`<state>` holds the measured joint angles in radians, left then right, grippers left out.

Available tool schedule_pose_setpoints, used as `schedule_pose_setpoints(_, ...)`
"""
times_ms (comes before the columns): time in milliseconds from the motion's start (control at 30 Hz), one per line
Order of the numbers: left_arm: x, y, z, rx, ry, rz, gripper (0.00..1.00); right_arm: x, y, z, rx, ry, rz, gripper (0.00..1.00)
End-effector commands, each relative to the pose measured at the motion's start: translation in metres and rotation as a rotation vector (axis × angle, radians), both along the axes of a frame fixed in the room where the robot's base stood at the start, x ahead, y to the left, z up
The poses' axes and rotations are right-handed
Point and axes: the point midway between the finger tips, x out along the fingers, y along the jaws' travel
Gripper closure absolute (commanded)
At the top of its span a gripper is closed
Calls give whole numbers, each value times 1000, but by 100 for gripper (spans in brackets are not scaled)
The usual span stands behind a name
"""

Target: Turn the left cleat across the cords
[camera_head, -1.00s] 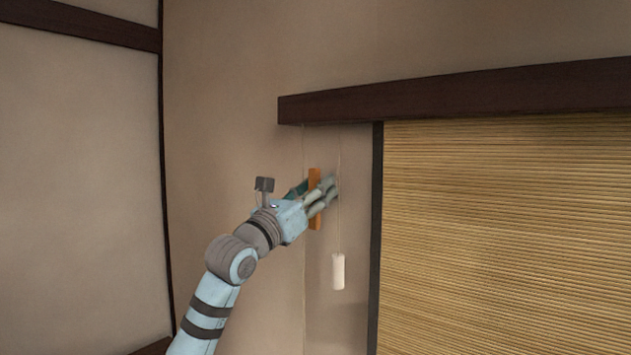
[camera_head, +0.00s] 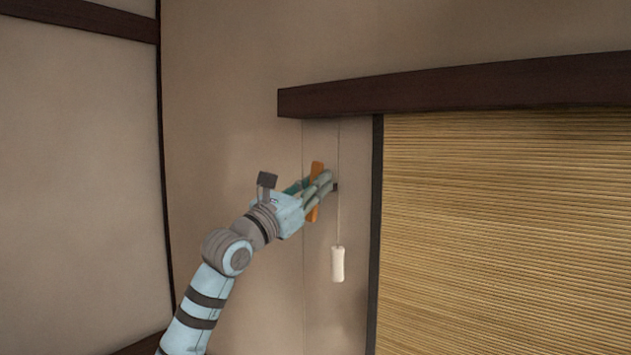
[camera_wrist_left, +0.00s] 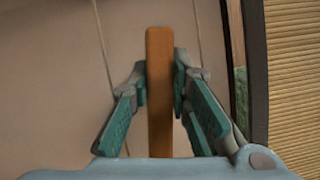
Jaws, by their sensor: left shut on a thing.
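The left cleat is an orange-brown wooden bar (camera_head: 317,168) on the wall strip left of the blind. In the head view it stands nearly upright with its top tilted slightly right. My left gripper (camera_head: 322,184) is shut on its middle. In the left wrist view the cleat (camera_wrist_left: 160,90) runs up between the two green-padded fingers (camera_wrist_left: 160,85), one on each side. A thin cord (camera_wrist_left: 103,45) passes left of the cleat and another cord (camera_wrist_left: 198,40) passes right of it. The cleat's mount is hidden. My right gripper is not in view.
A pale cord pull (camera_head: 337,263) hangs just below and right of the gripper. A dark wooden beam (camera_head: 450,92) runs above, over a bamboo blind (camera_head: 510,230) at the right. The plain wall (camera_head: 230,120) left of the cleat is clear.

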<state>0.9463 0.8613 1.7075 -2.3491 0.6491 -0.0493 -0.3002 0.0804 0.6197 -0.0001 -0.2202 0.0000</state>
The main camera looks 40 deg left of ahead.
Motion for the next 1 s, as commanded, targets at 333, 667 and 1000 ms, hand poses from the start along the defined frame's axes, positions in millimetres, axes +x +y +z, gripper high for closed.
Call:
schedule_pose_setpoints(333, 0, -5, 2, 301, 7, 0, 100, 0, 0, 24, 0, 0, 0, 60)
schedule_pose_setpoints(667, 0, -10, -1, 614, 13, -1, 100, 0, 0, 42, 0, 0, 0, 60)
schedule_pose_setpoints(1000, 0, -13, -7, 938, 22, -2, 100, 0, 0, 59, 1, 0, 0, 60)
